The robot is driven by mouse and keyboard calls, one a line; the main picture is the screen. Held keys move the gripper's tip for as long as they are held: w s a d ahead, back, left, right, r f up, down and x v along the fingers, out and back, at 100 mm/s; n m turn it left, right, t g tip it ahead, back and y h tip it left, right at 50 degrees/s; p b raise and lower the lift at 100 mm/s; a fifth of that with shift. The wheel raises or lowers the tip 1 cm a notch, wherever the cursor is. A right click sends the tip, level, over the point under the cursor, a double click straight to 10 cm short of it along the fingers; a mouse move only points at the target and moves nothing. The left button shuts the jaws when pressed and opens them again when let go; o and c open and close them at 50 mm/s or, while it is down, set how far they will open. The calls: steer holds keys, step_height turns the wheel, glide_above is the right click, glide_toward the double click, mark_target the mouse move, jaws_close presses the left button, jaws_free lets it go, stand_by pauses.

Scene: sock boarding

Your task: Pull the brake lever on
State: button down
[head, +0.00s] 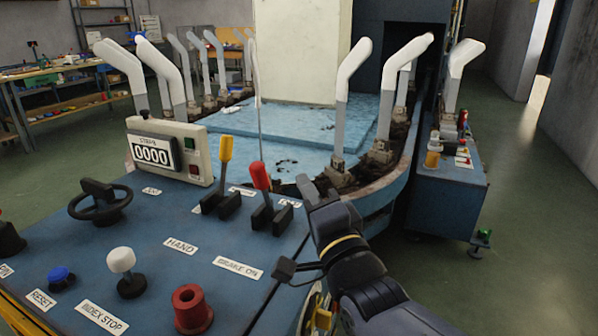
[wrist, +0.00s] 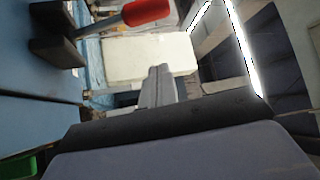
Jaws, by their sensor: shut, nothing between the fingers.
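The red-handled lever (head: 261,178) stands in a black slotted base on the blue control panel, leaning slightly left and back. A "BRAKE ON" label (head: 240,268) lies on the panel in front of it. A yellow-handled lever (head: 226,151) stands just to its left, behind the "HAND" label (head: 181,246). My gripper (head: 305,187) is just right of the red lever's base, past the panel's right edge, apart from the lever. In the wrist view the red handle (wrist: 147,12) is at the top, left of and above my shut, empty fingertips (wrist: 158,72).
The panel also holds a counter box reading 0000 (head: 165,148), a black handwheel (head: 100,202), a white knob (head: 122,262) and a red knob (head: 192,308). Behind it, white sock forms (head: 352,65) ring the machine. Open floor (head: 530,230) lies at right.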

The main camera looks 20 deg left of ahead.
steer(key=shift+v, duration=2.1)
steer(key=shift+r, duration=0.1)
